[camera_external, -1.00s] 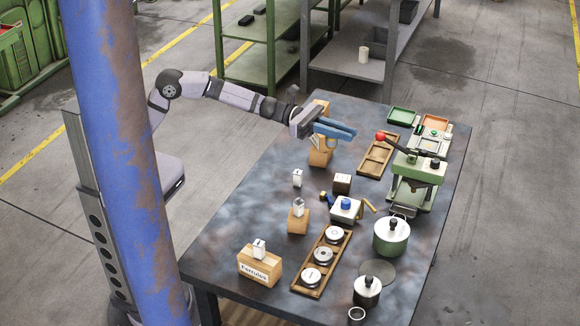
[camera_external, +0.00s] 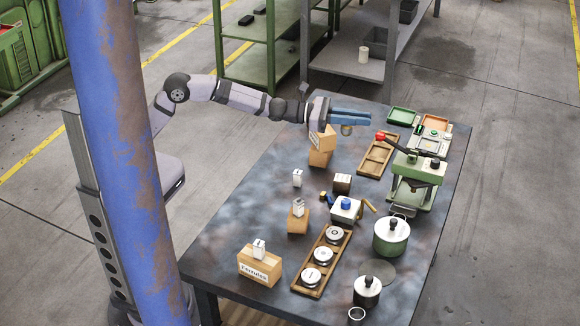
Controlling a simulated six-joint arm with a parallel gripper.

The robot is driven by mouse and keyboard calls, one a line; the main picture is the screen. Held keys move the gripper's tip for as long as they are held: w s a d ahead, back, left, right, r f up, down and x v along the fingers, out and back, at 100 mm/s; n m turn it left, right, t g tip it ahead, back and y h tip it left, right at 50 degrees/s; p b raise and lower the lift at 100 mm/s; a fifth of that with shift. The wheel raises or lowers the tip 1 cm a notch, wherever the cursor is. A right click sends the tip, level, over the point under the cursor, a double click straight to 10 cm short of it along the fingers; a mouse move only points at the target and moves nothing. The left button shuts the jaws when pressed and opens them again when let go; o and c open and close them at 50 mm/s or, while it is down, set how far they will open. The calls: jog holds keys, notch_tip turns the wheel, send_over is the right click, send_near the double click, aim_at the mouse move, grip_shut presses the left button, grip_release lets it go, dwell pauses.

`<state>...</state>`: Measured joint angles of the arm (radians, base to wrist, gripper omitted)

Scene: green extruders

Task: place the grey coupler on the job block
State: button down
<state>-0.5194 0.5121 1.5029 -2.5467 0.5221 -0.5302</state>
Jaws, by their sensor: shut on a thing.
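My gripper (camera_external: 352,117), with long blue fingers, is above the far part of the table, close to a tall labelled wooden block (camera_external: 320,157). It is shut on a small grey-brown round piece (camera_external: 346,131), apparently the grey coupler, hanging below the fingers and clear of the tabletop. No block is clearly marked as the job block. A small wooden block (camera_external: 298,223) with a grey-white piece (camera_external: 298,207) on top stands nearer the front, and a small cube with a dark side (camera_external: 342,184) stands mid-table. Labels on both are too small to read.
A green lever press (camera_external: 415,180) with a red knob stands at the right. A block labelled Ferrules (camera_external: 258,266), a wooden tray with metal discs (camera_external: 300,282), a white box with a blue knob (camera_external: 346,208) and a green pot (camera_external: 391,236) occupy the near table.

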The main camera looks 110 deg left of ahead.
notch_tip(320, 180, down, 17)
dwell(0.8)
jog(key=shift+f+b, duration=0.2)
jog(key=shift+b, duration=0.15)
jog(key=c, duration=1.7)
grip_release()
jog(key=shift+r, duration=0.15)
jog(key=shift+p, duration=0.3)
jog(key=v, duration=0.2)
jog(key=shift+s, duration=0.35)
jog(key=shift+s+d+r, duration=0.1)
jog(key=shift+s+r, duration=0.05)
jog(key=shift+r, duration=3.35)
